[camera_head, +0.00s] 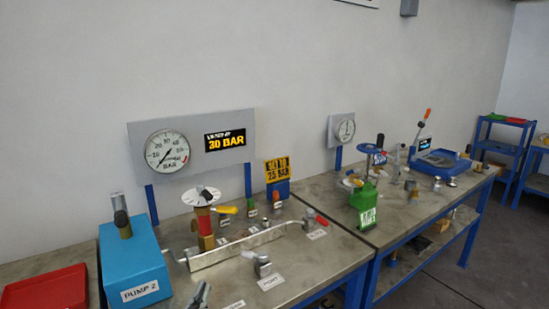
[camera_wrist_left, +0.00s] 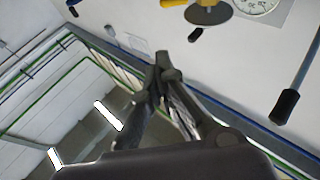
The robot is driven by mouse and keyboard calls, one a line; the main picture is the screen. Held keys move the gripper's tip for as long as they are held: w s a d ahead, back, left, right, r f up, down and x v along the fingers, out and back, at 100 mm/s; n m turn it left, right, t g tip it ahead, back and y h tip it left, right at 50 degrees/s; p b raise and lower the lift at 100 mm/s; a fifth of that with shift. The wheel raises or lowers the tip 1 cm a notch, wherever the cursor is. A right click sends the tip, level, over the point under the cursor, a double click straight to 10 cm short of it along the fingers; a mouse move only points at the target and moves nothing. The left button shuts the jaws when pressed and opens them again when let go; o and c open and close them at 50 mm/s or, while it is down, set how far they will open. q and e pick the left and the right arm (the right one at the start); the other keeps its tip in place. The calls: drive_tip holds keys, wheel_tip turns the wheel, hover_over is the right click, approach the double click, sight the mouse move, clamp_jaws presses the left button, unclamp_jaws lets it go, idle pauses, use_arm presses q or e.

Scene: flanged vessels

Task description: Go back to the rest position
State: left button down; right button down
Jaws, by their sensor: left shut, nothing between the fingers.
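My left gripper (camera_head: 199,296) shows only as a small grey tip at the bottom edge of the head view, in front of the near bench and right of the blue pump box. In the left wrist view my left gripper (camera_wrist_left: 163,62) has its fingertips together with nothing between them. It points toward the plain wall, clear of the fittings. My right gripper is in neither view.
A blue box labelled PUMP 2 (camera_head: 134,262) and a red tray (camera_head: 45,290) stand at the left. A pressure gauge (camera_head: 167,152) is on a panel beside a 30 BAR display (camera_head: 225,141). A green vessel (camera_head: 364,205) and a blue tray (camera_head: 440,160) stand farther right.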

use_arm(q)
drive_tip(key=s+d+f+g+y, duration=0.2)
drive_tip(key=s+f+g, duration=0.75)
drive_tip(key=f, duration=0.25)
drive_tip(key=s+a+f+g+y, duration=0.1)
drive_tip(key=s+a+g, duration=0.15)
drive_tip(key=s, duration=0.55)
drive_tip(key=s+a+f+g+y, duration=0.1)
drive_tip(key=s+g, duration=0.2)
drive_tip(key=s, duration=0.5)
drive_tip(key=s+a+f+g+y, duration=0.1)
drive_tip(key=s+a+g, duration=0.15)
drive_tip(key=s, duration=0.55)
wheel_tip(320, 180, down, 26)
drive_tip(key=s+g, duration=0.1)
drive_tip(key=g, duration=0.1)
drive_tip(key=s+a+f+g, duration=0.1)
drive_tip(key=s+a+f, duration=0.1)
drive_tip(key=s+f, duration=1.4)
drive_tip(key=shift+s+a+f, duration=0.15)
drive_tip(key=shift+s+a, duration=0.1)
drive_tip(key=shift+s, duration=0.3)
